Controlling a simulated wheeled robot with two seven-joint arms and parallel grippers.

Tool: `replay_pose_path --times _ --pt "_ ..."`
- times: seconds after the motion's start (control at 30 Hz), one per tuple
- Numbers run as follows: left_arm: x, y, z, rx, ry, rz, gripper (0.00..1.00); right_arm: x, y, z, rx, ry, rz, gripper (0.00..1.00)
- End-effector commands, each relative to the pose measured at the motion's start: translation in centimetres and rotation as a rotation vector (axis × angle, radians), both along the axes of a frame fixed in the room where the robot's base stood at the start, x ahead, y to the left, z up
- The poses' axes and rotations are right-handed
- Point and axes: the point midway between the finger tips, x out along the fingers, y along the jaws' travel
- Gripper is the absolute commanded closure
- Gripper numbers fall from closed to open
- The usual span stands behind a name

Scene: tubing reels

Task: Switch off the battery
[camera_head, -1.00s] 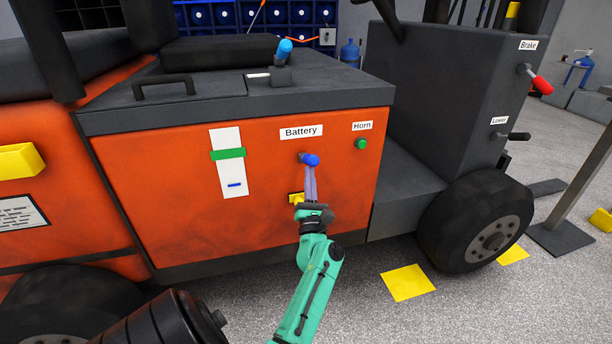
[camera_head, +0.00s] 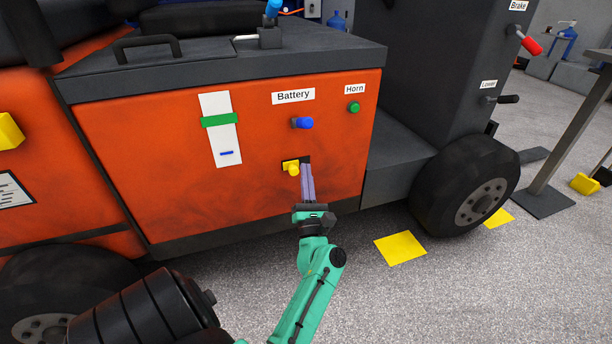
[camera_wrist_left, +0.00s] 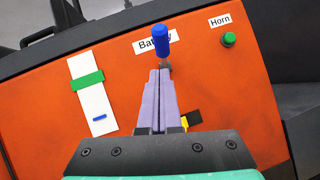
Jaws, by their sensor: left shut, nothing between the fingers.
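The battery switch is a blue-handled knob (camera_head: 304,123) under the "Battery" label (camera_head: 293,96) on the orange side panel. Its handle sticks out from the panel. My left gripper (camera_head: 307,168) is shut and empty, with its fingertips below the blue knob and beside a yellow knob (camera_head: 292,168) set in a dark slot. In the left wrist view the blue handle (camera_wrist_left: 161,42) shows just beyond the shut fingertips (camera_wrist_left: 160,72). The yellow knob is mostly hidden behind the fingers there. My right gripper is not in view.
A green horn button (camera_head: 354,107) is to the right of the switch. A white strip with a green slider (camera_head: 219,121) and a blue mark is to the left. A red-handled brake lever (camera_head: 530,45) and a black lower lever (camera_head: 507,99) are further right.

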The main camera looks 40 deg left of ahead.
Motion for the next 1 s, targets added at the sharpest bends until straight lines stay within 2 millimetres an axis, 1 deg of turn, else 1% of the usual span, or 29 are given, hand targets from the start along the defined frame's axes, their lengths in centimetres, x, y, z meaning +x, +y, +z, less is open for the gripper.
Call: replay_pose_path --times 0.03,0.1,0.23,0.8,0.87,0.93,0.97,1.0 --pt "-0.7 -0.7 -0.4 -0.002 0.002 0.000 1.00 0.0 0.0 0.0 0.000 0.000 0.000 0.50" --pt "-1.3 -1.6 -0.7 0.000 0.001 0.001 1.00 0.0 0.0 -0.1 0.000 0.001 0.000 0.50" --pt "-2.0 -2.5 -1.0 -0.001 0.000 0.001 1.00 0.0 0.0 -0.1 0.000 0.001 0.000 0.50" --pt "-2.1 -2.6 -1.1 0.001 0.001 0.000 1.00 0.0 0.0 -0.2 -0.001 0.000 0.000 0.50" --pt "-1.8 -2.9 -1.1 0.017 0.025 -0.011 1.00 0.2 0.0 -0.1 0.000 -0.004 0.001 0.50" --pt "-0.5 -4.0 -1.0 0.088 0.121 -0.055 1.00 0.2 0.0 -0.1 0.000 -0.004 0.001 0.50" --pt "0.3 -4.9 -1.1 0.143 0.190 -0.084 1.00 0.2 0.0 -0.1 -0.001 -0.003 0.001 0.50" --pt "1.5 -6.6 -1.4 0.242 0.307 -0.137 1.00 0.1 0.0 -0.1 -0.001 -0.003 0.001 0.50"
